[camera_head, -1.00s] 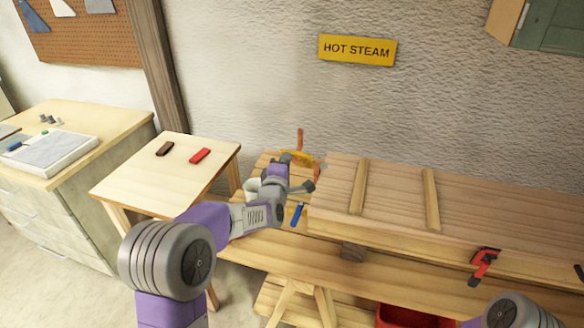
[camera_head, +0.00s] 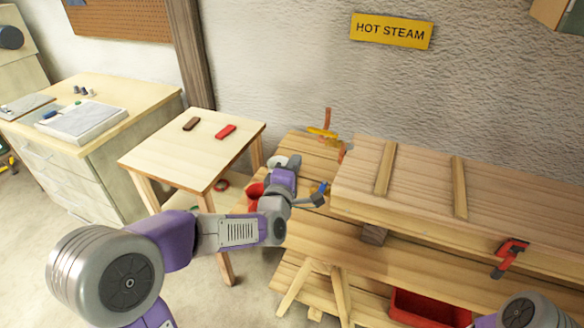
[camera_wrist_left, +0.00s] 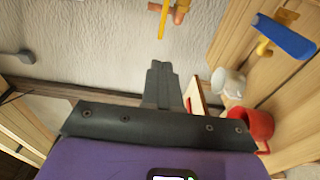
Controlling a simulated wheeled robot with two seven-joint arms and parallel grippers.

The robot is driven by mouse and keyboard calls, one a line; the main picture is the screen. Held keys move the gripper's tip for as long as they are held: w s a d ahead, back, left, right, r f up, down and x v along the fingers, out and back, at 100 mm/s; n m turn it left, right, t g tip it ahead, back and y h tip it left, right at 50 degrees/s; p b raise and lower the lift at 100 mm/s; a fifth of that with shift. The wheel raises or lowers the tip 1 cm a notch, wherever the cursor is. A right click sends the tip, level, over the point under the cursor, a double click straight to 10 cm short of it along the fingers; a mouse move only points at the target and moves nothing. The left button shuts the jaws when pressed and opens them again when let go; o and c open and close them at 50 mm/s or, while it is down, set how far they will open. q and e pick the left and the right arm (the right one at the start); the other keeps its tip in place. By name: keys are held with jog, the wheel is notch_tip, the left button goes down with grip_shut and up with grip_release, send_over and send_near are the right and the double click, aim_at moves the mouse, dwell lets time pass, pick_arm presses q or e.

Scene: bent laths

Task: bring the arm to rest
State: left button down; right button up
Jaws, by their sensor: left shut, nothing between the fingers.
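My left arm comes in from the left in the head view and reaches over the left end of the workbench. Its gripper (camera_head: 317,197) is shut and empty, close in the picture to a blue-handled tool (camera_head: 323,187). In the left wrist view the shut fingers (camera_wrist_left: 160,82) point toward the wall, with nothing between them. The blue handle (camera_wrist_left: 285,38) is to their right, apart from them. Of my right arm only a rounded link shows at the bottom right of the head view; its gripper is out of view.
A red mug (camera_wrist_left: 252,124) and a pale cup (camera_wrist_left: 228,82) are right of the fingers in the wrist view. A small table (camera_head: 190,155) stands left of the bench. Wooden boards (camera_head: 430,190) with a red clamp (camera_head: 509,258) lie right. A red bin (camera_head: 430,308) is below.

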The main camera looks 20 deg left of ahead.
pick_arm(q)
jog(key=s+d+f+m+g+h+p, duration=0.1)
jog(key=s+d+f+m+g, duration=0.15)
jog(key=f, duration=0.75)
jog(key=s+d+f+m+g+h, duration=0.1)
jog(key=s+d+f+m+g, duration=0.2)
jog(key=f, duration=0.7)
jog(key=s+d+f+m+g+h+p, duration=0.1)
jog(key=s+f+m+g, duration=0.25)
jog(key=f, duration=0.65)
jog(key=s+d+f+m+g+h, duration=0.1)
jog(key=s+d+f+m+g, duration=0.2)
jog(key=s+f, duration=0.3)
jog(key=s+d+f+m+g+h, duration=0.1)
jog(key=s+d+f+m+g, duration=0.2)
jog(key=s+f, duration=0.4)
jog(key=s+m+g+p, duration=0.1)
jog(key=s+g, duration=0.1)
jog(key=s, duration=0.4)
jog(key=shift+s+f+g+h, duration=0.15)
jog(key=shift+f+g+h, duration=0.15)
jog(key=shift+h, duration=0.1)
